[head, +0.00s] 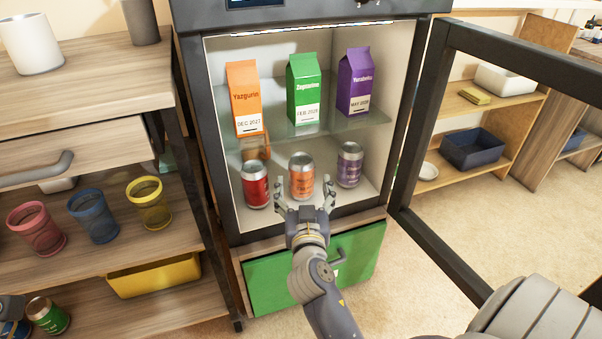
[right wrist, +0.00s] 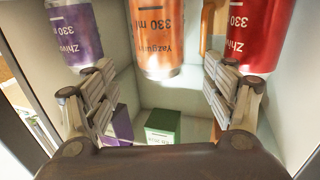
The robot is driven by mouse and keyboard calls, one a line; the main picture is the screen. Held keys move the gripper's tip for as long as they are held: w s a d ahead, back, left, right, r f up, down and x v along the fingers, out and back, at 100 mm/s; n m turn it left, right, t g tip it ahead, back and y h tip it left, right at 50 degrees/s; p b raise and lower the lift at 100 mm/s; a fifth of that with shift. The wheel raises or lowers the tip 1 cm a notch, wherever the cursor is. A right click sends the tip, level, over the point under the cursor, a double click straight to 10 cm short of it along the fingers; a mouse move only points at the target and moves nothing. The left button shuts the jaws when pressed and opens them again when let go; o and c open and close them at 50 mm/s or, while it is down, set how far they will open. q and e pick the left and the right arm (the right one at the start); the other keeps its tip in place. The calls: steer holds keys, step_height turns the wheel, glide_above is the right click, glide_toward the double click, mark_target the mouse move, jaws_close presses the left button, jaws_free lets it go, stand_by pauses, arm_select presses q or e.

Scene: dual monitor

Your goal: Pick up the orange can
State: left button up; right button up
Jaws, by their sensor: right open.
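The orange can (head: 302,178) stands upright on the lower level of the open fridge, between a red can (head: 255,185) and a purple can (head: 349,165). My right gripper (head: 303,190) is open and empty just in front of the orange can, its fingers spread to either side. In the right wrist view, which is upside down, the orange can (right wrist: 160,40) shows centred beyond the spread fingers (right wrist: 158,68). The purple can (right wrist: 75,35) and red can (right wrist: 257,35) flank it there. I see no clear contact with any can.
Orange, green and purple cartons (head: 304,90) stand on the glass shelf (head: 275,131) above. Another orange item (head: 256,148) shows behind the red can. The fridge door (head: 440,240) stands open at right. A wooden shelf unit with cups (head: 93,216) is at left.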

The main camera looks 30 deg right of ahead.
mark_target(301, 165)
steer(key=p+x, duration=0.1)
steer(key=x, duration=0.7)
steer(key=shift+w, duration=0.15)
steer(key=c, duration=1.4)
